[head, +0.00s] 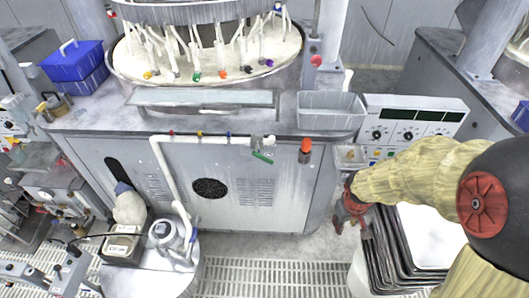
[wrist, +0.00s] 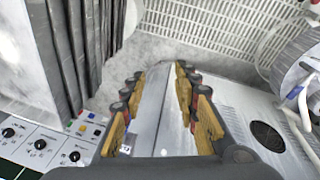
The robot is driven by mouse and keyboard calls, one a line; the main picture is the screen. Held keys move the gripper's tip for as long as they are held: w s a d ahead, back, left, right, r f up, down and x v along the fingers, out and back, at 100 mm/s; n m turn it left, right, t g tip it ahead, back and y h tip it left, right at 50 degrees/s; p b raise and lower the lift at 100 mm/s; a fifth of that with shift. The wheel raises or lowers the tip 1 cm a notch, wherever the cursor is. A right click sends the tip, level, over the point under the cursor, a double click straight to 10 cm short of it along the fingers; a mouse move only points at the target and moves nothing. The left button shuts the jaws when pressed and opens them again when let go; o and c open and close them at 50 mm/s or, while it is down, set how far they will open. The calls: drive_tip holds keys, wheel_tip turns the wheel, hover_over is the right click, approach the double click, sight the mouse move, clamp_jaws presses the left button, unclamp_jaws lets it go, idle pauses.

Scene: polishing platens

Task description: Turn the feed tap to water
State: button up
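A tap with a green lever (head: 262,156) hangs at the right end of the white pipe (head: 205,139) on the front of the grey polishing machine (head: 232,185). The lever slants down to the right. I cannot make out any water mark beside it. My gripper (head: 350,222) is right of the tap and lower, in front of the machine's right corner, and apart from the tap. In the wrist view my gripper (wrist: 158,88) has its fingers spread with nothing between them. The tap cannot be made out in the wrist view.
An orange-capped cylinder (head: 305,150) is on the machine's front between tap and gripper. A control panel (head: 405,125) and a stack of dark-edged trays (head: 378,262) are at right. A drum (head: 160,275) with bottles stands at front left. The floor grating (head: 270,275) is clear.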

drive_tip(key=w+a+f+n+t+y+p, duration=0.2)
drive_tip(key=w+f+n+p, duration=0.15)
drive_tip(key=w+f, duration=0.55)
drive_tip(key=n+t+y, duration=0.8)
drive_tip(key=n+y, duration=0.4)
drive_tip(key=y, duration=0.1)
approach(266, 160)
drive_tip(key=x, duration=0.3)
drive_tip(key=shift+m, duration=0.25)
drive_tip(key=x, duration=0.8)
drive_tip(key=shift+b, duration=0.35)
drive_tip(key=shift+d, duration=0.1)
drive_tip(key=shift+c, duration=0.8)
clamp_jaws()
